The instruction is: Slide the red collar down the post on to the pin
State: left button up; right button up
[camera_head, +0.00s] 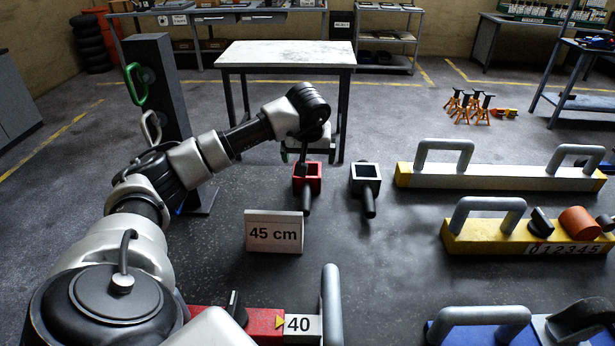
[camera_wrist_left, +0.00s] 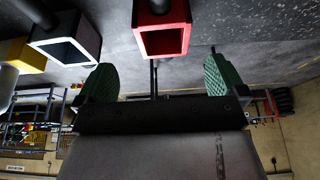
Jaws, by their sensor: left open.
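A red square collar (camera_head: 308,186) with a dark round handle is low in front of my left gripper (camera_head: 308,150) in the head view. It shows in the left wrist view (camera_wrist_left: 162,42) as a hollow red frame, near the gap between two green finger pads. The left gripper (camera_wrist_left: 160,80) is open, with nothing between its pads. I cannot tell whether it touches the collar. A similar grey collar (camera_head: 366,172) is just to the right and also shows in the left wrist view (camera_wrist_left: 68,45). I cannot make out a pin or which part is the collar's post.
A dark upright column (camera_head: 160,85) with a green handle (camera_head: 137,84) stands at left. A "45 cm" sign (camera_head: 274,232) is in front. Yellow (camera_head: 490,236) and white (camera_head: 490,177) bars with handles lie at right. A white-topped table (camera_head: 285,54) stands behind.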

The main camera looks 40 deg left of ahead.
aim_at(307, 186)
pick_arm(q)
jog(key=x, duration=0.8)
jog(key=shift+s+p, duration=0.35)
jog(key=shift+p, duration=0.05)
jog(key=c, duration=1.2)
jog(key=shift+c, duration=0.2)
jog(key=shift+r, duration=0.15)
